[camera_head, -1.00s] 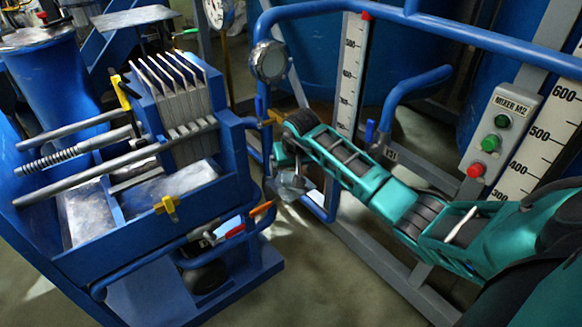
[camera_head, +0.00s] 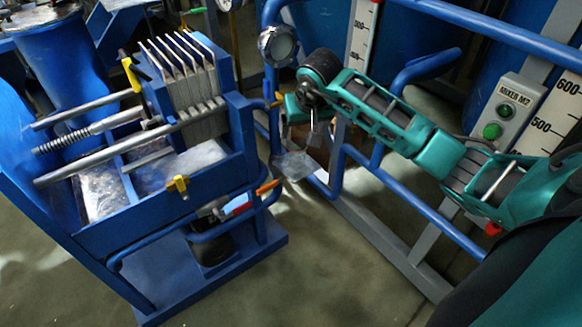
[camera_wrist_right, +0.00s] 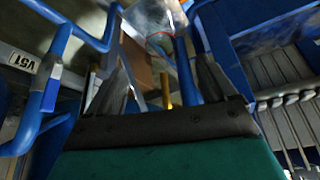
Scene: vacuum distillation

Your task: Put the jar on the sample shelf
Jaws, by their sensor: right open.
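My right gripper (camera_head: 312,125) hangs at the end of the teal arm, beside the blue pipe frame. In the right wrist view its two dark fingers (camera_wrist_right: 163,88) stand apart, with no held object visible between them. A small grey plate (camera_head: 295,165) sits just below the gripper by the pipe frame; I cannot tell whether it is the sample shelf. A pale, shiny surface, perhaps this plate, shows beyond the fingers in the right wrist view (camera_wrist_right: 153,15). I cannot make out a jar in either view. My left gripper is out of view.
A blue filter press (camera_head: 190,120) with several grey plates stands at the left. Red- and orange-handled items (camera_head: 240,207) lie on its side. Floor (camera_head: 350,270) is open below.

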